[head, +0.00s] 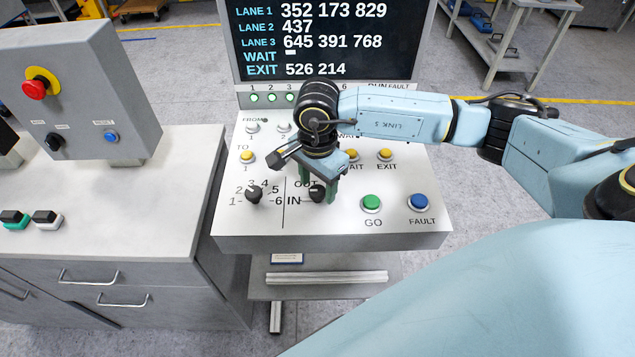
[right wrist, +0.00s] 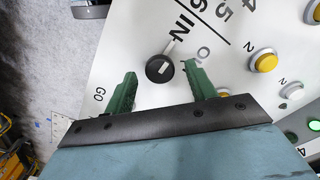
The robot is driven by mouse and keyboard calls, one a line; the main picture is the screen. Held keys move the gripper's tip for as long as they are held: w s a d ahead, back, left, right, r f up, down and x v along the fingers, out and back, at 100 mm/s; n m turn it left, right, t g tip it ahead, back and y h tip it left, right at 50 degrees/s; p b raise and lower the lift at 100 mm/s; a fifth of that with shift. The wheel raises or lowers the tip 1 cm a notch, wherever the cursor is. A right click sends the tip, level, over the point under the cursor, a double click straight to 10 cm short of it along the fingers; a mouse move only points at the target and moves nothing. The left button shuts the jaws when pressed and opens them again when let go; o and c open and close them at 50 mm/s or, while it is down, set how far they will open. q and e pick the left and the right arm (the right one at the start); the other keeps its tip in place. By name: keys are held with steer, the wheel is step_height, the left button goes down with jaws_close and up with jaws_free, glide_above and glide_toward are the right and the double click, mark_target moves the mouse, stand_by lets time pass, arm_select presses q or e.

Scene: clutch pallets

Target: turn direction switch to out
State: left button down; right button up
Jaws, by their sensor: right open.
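The direction switch (head: 318,194) is a small black rotary knob on the sloping white panel, between the IN label at its left and the OUT label above it. My right gripper (head: 319,184) is over the switch, fingers down. In the right wrist view its green fingers (right wrist: 163,74) are open, one on each side of the knob and apart from it. The OUT label is partly hidden by a finger. My left gripper is not in view.
A black numbered selector knob (head: 254,194) is left of the switch. A green GO button (head: 372,203) and a blue FAULT button (head: 419,202) are to its right. Yellow buttons (head: 384,154) stand above. A display (head: 325,40) rises behind the panel.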

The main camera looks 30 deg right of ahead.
steer(key=shift+f, duration=0.55)
steer(key=c, duration=1)
